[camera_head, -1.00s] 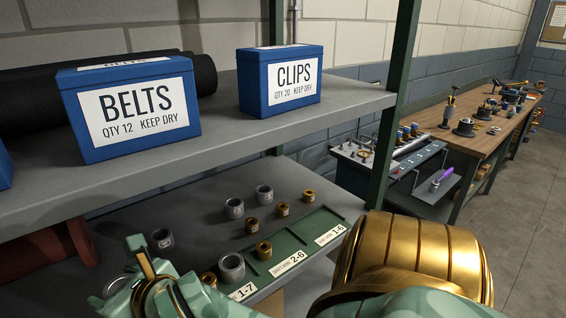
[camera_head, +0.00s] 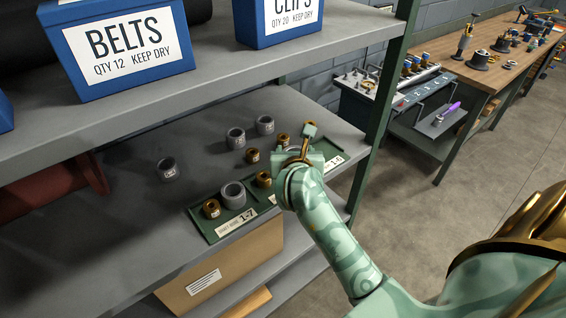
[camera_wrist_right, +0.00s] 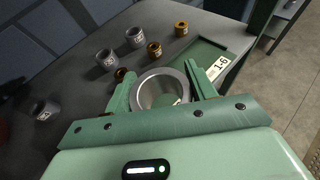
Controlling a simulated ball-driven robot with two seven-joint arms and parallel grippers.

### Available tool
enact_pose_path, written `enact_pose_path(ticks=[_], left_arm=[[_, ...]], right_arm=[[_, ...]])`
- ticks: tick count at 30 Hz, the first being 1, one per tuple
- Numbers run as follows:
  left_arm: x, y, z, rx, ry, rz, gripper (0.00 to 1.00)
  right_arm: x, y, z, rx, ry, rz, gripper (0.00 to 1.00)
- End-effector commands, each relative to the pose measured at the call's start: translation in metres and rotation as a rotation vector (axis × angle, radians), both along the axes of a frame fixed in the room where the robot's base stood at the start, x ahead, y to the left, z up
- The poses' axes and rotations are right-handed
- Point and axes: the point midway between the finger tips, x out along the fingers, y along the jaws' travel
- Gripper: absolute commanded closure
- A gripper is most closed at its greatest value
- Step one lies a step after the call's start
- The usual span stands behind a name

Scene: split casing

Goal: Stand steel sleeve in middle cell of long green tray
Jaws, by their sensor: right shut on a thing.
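The steel sleeve (camera_wrist_right: 146,92) is a thick grey ring between the fingers of my right gripper (camera_wrist_right: 158,84), which is shut on it. The tray's cell labelled 1-6 shows in the right wrist view (camera_wrist_right: 217,68), just right of the held sleeve. Another steel sleeve (camera_head: 233,196) and a bronze sleeve (camera_head: 211,209) stand at the tray's left end. I cannot tell the held sleeve's height above the tray. My left gripper is not in view.
An upper shelf with blue boxes (camera_head: 118,45) hangs above, and a green post (camera_head: 372,140) rises at the right.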

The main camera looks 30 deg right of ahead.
Motion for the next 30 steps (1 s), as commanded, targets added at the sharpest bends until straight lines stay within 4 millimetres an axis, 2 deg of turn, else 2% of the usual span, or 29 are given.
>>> enact_pose_path(ticks=[1, 4, 6, 12, 16, 23, 30], left_arm=[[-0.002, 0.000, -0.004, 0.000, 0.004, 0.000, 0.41], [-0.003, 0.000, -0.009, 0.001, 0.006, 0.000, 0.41], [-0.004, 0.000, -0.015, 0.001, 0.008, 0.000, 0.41], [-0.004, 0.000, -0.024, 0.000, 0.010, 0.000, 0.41], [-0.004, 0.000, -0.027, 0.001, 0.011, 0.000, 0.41], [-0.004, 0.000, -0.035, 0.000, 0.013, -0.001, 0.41], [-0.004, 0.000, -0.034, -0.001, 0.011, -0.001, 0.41]], right_arm=[[0.014, -0.004, -0.007, -0.004, -0.001, 0.000, 0.86], [0.042, -0.012, -0.019, -0.003, -0.003, 0.000, 0.86], [0.052, -0.015, -0.038, -0.003, 0.001, 0.001, 0.86], [0.076, -0.021, -0.065, -0.003, -0.002, 0.003, 0.86], [0.082, -0.023, -0.072, -0.002, -0.003, 0.003, 0.86], [0.085, -0.023, -0.104, -0.002, -0.001, 0.004, 0.86], [0.085, -0.023, -0.105, -0.001, -0.004, 0.004, 0.86]])
